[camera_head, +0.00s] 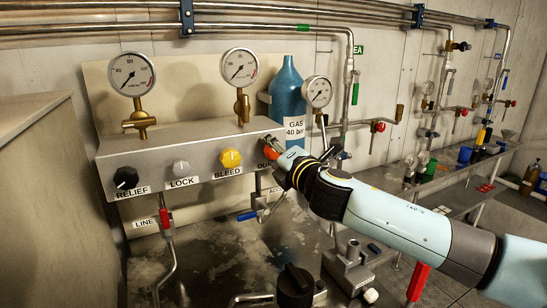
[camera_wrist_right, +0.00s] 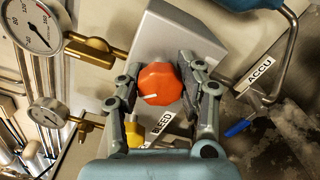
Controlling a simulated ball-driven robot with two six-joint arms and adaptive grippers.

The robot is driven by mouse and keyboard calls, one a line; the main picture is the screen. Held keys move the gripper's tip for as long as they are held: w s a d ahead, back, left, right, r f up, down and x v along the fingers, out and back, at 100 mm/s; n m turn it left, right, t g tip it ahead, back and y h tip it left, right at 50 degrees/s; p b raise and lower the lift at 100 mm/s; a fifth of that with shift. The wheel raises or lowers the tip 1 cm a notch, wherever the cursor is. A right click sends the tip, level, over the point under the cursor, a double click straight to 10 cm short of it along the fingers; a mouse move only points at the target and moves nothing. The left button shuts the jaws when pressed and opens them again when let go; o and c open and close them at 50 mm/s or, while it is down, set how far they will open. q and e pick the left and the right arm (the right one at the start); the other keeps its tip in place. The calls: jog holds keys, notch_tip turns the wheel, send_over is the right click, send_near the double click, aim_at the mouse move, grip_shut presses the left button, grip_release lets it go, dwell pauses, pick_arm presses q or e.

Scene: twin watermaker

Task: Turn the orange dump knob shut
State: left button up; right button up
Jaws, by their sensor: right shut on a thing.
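The orange dump knob (camera_wrist_right: 160,84) sits on the end of the grey valve box (camera_head: 180,152). In the right wrist view it lies between both fingers, with its white mark pointing left and slightly down. My right gripper (camera_wrist_right: 160,88) is shut on the knob, one finger on each side. In the head view my right gripper (camera_head: 280,158) hides most of the orange knob (camera_head: 271,150) and part of its DUMP label. My left gripper is not in view.
The yellow BLEED knob (camera_head: 230,158), grey LOCK knob (camera_head: 181,168) and black RELIEF knob (camera_head: 126,178) line the box front. Gauges (camera_head: 132,74) stand on top. A blue bottle (camera_head: 287,90) stands behind my gripper. A blue-handled valve (camera_wrist_right: 238,128) hangs near ACCU.

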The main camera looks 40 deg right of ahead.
jog(key=m+b, duration=0.2)
jog(key=m, duration=0.2)
jog(key=shift+f, duration=0.1)
jog(key=shift+m+b, duration=1)
jog(key=shift+m, duration=1.1)
jog(key=o, duration=1.2)
jog(key=shift+s, duration=0.1)
jog(key=v, duration=1.1)
jog(key=shift+s, duration=0.35)
jog(key=shift+a, duration=0.1)
